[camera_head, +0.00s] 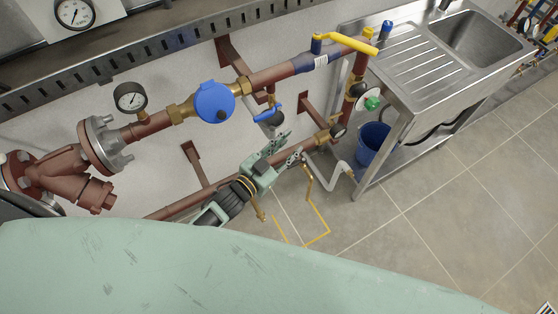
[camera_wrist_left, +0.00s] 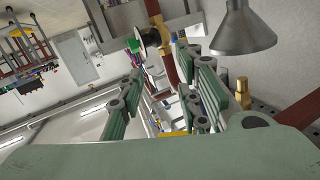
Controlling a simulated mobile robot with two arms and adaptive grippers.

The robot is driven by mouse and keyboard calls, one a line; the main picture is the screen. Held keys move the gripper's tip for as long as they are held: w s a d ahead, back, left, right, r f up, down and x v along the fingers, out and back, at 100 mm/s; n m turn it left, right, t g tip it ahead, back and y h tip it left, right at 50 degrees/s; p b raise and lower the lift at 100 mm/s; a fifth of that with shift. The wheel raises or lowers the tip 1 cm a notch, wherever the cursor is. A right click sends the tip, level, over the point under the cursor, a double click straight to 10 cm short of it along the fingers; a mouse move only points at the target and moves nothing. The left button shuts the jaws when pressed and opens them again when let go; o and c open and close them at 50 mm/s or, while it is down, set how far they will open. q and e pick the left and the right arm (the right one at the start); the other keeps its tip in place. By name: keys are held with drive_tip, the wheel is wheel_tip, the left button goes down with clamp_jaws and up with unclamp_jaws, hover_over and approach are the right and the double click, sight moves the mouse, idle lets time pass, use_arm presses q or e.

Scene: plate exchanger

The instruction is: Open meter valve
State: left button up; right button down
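A blue round meter (camera_head: 214,101) sits on the brown upper pipe. To its right on that pipe is a valve with a long yellow lever (camera_head: 347,43), lying roughly along the pipe. A small valve with a blue handle (camera_head: 262,110) hangs below the pipe, right of the meter. I cannot tell which is the meter valve. My left gripper (camera_head: 290,145) is below the blue handle, apart from both handles. Its fingers are spread and empty, as the left wrist view (camera_wrist_left: 165,98) also shows. My right gripper is not in view.
A pressure gauge (camera_head: 131,97) stands left of the meter. A lower brown pipe (camera_head: 180,208) runs behind my left arm. A green knob (camera_head: 371,103) and a bent grey pipe (camera_head: 335,172) are to the right. A steel sink (camera_head: 478,40) and blue bucket (camera_head: 373,140) stand beyond.

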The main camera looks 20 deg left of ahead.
use_arm(q)
drive_tip(key=shift+n+g+y, duration=0.5)
drive_tip(key=shift+n+y, duration=0.1)
drive_tip(key=shift+y, duration=0.1)
drive_tip(key=shift+s+a+f, duration=0.25)
drive_tip(key=shift+s+f, duration=0.1)
drive_tip(key=shift+f, duration=0.45)
drive_tip(key=shift+s+a+f, duration=0.3)
drive_tip(key=shift+s+f, duration=0.05)
drive_tip(key=shift+f, duration=0.45)
drive_tip(key=shift+s+a+f, duration=0.25)
drive_tip(key=shift+s+f, duration=0.1)
drive_tip(key=shift+f, duration=0.45)
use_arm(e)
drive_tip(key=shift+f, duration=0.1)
use_arm(q)
drive_tip(key=shift+c, duration=0.4)
